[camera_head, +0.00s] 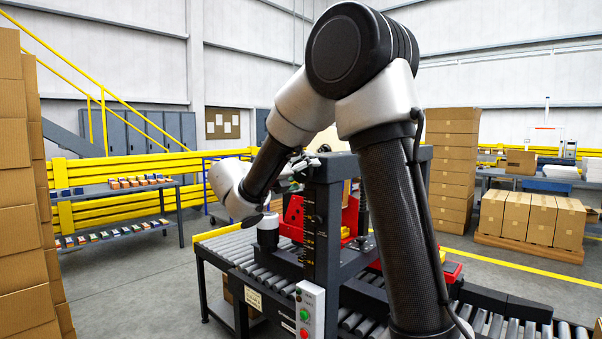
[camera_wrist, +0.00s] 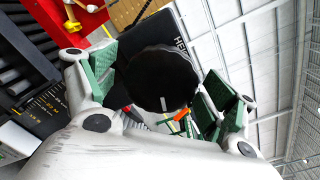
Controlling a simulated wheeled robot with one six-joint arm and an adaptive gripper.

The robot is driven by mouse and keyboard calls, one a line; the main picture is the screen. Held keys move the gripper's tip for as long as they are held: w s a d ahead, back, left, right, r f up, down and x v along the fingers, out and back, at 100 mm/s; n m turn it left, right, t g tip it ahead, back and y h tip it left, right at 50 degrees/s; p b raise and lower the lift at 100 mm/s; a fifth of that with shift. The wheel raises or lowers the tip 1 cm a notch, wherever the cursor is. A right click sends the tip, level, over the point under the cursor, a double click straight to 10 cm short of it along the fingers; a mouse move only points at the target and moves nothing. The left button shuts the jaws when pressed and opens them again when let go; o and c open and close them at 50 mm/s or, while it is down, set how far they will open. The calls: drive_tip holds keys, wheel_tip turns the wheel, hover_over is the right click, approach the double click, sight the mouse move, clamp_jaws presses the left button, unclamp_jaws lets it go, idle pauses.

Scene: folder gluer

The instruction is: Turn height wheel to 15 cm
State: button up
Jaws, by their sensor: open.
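The wrist view shows a black round height wheel (camera_wrist: 160,82) with a short white mark near its lower edge. My gripper (camera_wrist: 166,74) is open, with one green-padded finger on each side of the wheel. I cannot tell whether the pads touch it. A black panel (camera_wrist: 178,28) with partly hidden white lettering starting "HE" lies behind the wheel. The black height scale (camera_wrist: 42,108) with yellow marks is at the left, and it also stands on the machine frame in the head view (camera_head: 308,240). Its reading is too small to tell. The wheel is not clearly visible in the head view.
A button box (camera_head: 310,312) with green and red buttons is on the machine's near side. A roller conveyor (camera_head: 222,244) runs through the machine. Box stacks stand at the left (camera_head: 20,200) and back right (camera_head: 450,165). Grey floor is clear at the left.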

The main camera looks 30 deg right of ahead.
drive_tip(key=v, duration=1.2)
